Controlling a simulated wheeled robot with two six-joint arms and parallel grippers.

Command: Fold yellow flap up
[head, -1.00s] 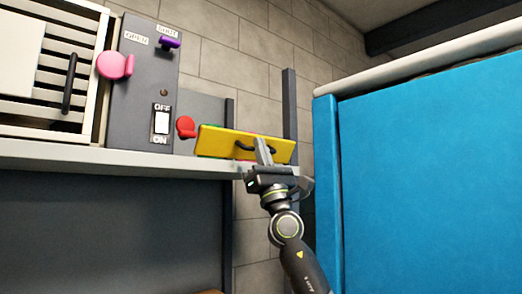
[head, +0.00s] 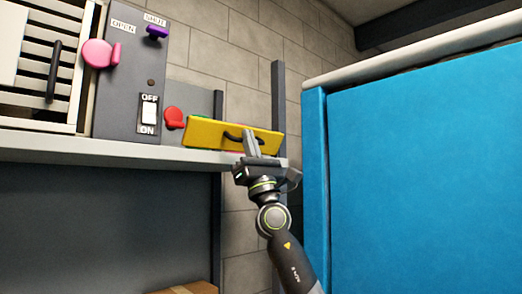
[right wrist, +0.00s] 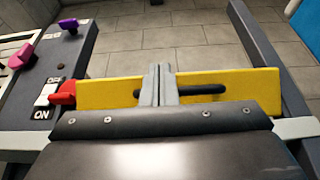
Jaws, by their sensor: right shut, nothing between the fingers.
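The yellow flap (head: 204,134) is a long panel at the right end of the shelf, with a dark bar handle (head: 231,136) on its face. It also spans the right wrist view (right wrist: 235,84), where the handle (right wrist: 206,89) runs sideways behind my fingers. My right gripper (head: 249,135) is shut and empty, its fingers pointing up in front of the flap by the handle. It also shows in the wrist view (right wrist: 159,72). I cannot tell whether the fingers touch the handle or flap. My left gripper is not in view.
A red knob (head: 174,118) sits just left of the flap, beside a grey panel with an OFF/ON switch (head: 149,114), a pink knob (head: 97,53) and a purple knob (head: 157,32). A dark post (head: 278,95) stands behind the flap. A large blue panel (head: 420,180) fills the right.

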